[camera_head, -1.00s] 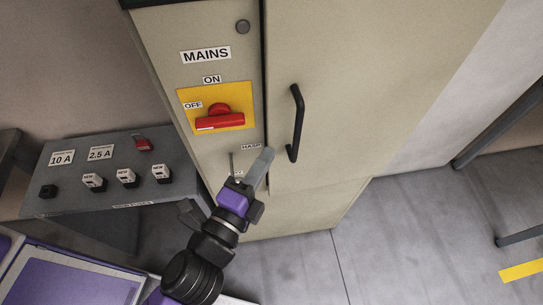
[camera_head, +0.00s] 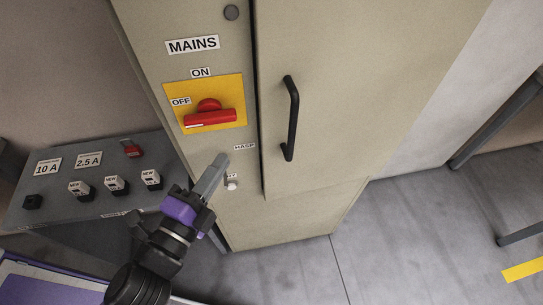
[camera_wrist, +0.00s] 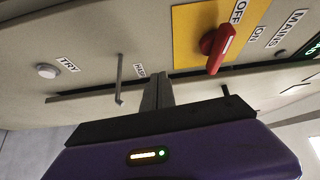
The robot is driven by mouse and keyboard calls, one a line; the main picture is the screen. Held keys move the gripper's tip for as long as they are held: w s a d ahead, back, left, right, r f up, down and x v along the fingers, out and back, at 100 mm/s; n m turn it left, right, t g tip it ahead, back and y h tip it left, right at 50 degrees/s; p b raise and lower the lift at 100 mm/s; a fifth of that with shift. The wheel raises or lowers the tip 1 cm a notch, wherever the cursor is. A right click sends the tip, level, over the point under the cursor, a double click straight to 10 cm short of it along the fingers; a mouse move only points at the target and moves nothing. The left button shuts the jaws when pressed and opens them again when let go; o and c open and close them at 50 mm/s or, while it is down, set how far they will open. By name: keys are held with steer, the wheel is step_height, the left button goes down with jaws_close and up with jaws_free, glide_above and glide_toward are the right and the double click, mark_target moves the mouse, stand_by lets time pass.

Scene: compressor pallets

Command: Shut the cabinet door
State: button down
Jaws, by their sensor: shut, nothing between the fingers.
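The cabinet door (camera_head: 345,100) is the wide beige panel with a black bar handle (camera_head: 291,118). It lies close to the cabinet front, with a dark seam along its left edge; I cannot tell whether it is fully flush. My gripper (camera_head: 214,170) is shut and empty. It is in front of the narrow mains panel (camera_head: 206,133), left of the door edge and below the red switch (camera_head: 210,115). In the wrist view the closed fingers (camera_wrist: 157,90) point towards the panel, between a thin metal rod (camera_wrist: 119,80) and the red switch.
The red switch sits on a yellow plate labelled ON and OFF. A white TRY button (camera_head: 232,185) is low on the panel. A grey bench (camera_head: 95,195) with several small fuse blocks stands at the left.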

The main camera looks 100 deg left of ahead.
steer(key=b, duration=0.2)
glide_toward(270, 145)
step_height(270, 145, down, 4)
steer(key=w, duration=0.3)
steer(key=w+d+r+n+g+b, duration=0.2)
steer(key=w+r+n+g+b, duration=0.15)
steer(key=w+g, duration=0.6)
steer(key=s+d+n+g+h, duration=0.1)
steer(key=s+d+n+g, duration=0.1)
steer(key=s+d+n, duration=0.15)
steer(key=p+x, duration=0.1)
steer(key=x, duration=0.3)
steer(key=p+x, duration=0.1)
steer(key=x, duration=0.4)
steer(key=p+x, duration=0.1)
steer(key=x, duration=0.3)
steer(key=shift+w+a+r, duration=0.1)
steer(key=shift+w+a, duration=0.1)
steer(key=shift+a, duration=0.2)
steer(key=x, duration=0.3)
steer(key=shift+s, duration=0.3)
